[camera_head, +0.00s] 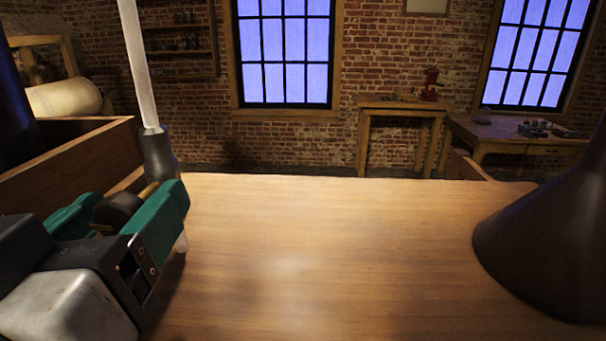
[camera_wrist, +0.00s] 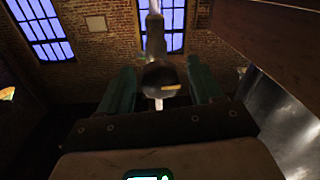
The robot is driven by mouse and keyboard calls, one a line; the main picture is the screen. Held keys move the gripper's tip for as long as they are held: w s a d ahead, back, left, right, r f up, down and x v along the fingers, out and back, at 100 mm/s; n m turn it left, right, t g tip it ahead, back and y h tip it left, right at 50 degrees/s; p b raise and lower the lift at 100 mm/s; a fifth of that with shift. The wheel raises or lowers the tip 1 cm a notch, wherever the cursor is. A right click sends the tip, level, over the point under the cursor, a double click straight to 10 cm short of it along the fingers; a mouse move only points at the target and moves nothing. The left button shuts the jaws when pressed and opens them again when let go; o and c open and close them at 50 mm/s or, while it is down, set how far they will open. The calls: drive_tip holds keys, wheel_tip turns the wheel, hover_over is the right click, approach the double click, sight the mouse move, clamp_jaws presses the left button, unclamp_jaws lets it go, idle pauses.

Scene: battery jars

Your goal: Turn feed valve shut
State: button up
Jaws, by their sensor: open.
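The feed valve (camera_head: 158,152) is a dark grey fitting on a pale upright pipe (camera_head: 138,60) at the left of the head view. A small brass-coloured piece (camera_head: 149,190) shows at its lower side. The valve (camera_wrist: 160,78) is near the middle of the wrist view, with a pale spout under it. My gripper (camera_head: 130,203) has green fingers and is open. In the wrist view the fingers (camera_wrist: 162,88) stand on either side of the valve, with visible gaps. The near finger hides part of the valve in the head view.
A wooden tabletop (camera_head: 320,240) is clear in the middle. A large dark cone-like shape (camera_head: 550,240) stands at the right. A wooden box (camera_head: 70,165) is behind my gripper at the left. A shiny metal surface (camera_wrist: 285,125) lies at the wrist view's lower right.

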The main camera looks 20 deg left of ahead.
drive_tip(key=shift+c, duration=0.3)
drive_tip(key=c, duration=1)
drive_tip(key=shift+f+m+b, duration=0.1)
drive_tip(key=shift+m+b, duration=0.3)
drive_tip(key=shift+b, duration=0.2)
drive_tip(key=shift+f+m+b, duration=0.15)
drive_tip(key=shift+m+b, duration=0.95)
drive_tip(key=shift+b, duration=0.15)
drive_tip(key=m+b, duration=0.6)
drive_tip(key=shift+d+t+b, duration=0.1)
drive_tip(key=shift+t+b, duration=0.2)
drive_tip(key=shift+b, duration=0.05)
drive_tip(key=m+b, duration=0.4)
drive_tip(key=m, duration=0.1)
drive_tip(key=shift+h, duration=0.4)
drive_tip(key=m+b, duration=0.3)
drive_tip(key=m, duration=0.1)
drive_tip(key=shift+m, duration=0.3)
drive_tip(key=shift+m+t+h, duration=0.3)
